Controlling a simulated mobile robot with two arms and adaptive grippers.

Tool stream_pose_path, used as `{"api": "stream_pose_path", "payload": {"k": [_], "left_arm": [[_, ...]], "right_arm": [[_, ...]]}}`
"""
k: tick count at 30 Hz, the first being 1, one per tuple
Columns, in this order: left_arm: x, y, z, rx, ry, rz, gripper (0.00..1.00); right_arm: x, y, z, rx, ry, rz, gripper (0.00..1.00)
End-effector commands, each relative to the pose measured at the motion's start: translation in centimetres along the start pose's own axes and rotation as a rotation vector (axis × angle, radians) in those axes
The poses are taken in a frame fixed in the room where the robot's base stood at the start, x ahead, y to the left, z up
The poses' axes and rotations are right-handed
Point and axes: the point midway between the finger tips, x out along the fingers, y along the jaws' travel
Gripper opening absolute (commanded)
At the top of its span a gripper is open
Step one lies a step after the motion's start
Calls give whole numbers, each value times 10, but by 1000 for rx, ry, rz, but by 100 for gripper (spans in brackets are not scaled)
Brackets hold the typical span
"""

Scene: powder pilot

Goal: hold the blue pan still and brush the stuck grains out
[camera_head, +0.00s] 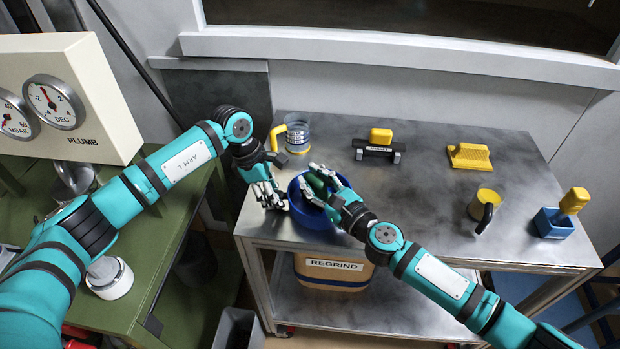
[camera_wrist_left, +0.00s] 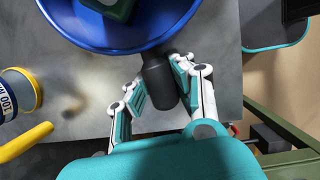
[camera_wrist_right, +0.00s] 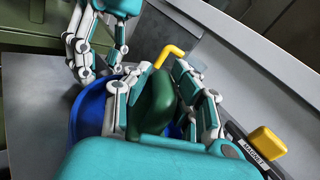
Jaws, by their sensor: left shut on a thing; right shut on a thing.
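The blue pan (camera_head: 307,218) sits near the front left edge of the grey table. My left gripper (camera_head: 270,192) is at its left side, shut on the dark pan handle (camera_wrist_left: 158,82). The pan's blue rim also shows in the left wrist view (camera_wrist_left: 140,47). My right gripper (camera_head: 325,187) is over the pan, shut on a green block-like brush body (camera_wrist_right: 156,103), which is in or just above the pan. Its lower side and any bristles are hidden. I cannot make out grains in the pan.
A clear cup with a yellow handle (camera_head: 297,135) stands behind the pan. A REGRIND bin (camera_head: 332,270) is on the lower shelf.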

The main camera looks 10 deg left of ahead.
Motion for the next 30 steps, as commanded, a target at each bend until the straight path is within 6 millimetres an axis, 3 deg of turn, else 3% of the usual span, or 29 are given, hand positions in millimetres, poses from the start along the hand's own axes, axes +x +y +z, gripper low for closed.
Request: {"api": "stream_pose_path", "payload": {"k": [13, 30], "left_arm": [[-1, 0, 0, 1, -1, 2, 0], [-1, 1, 1, 1, -2, 3, 0]], "right_arm": [[-19, -22, -7, 0, 2, 0, 0], [4, 6, 0, -1, 3, 0, 0]]}}
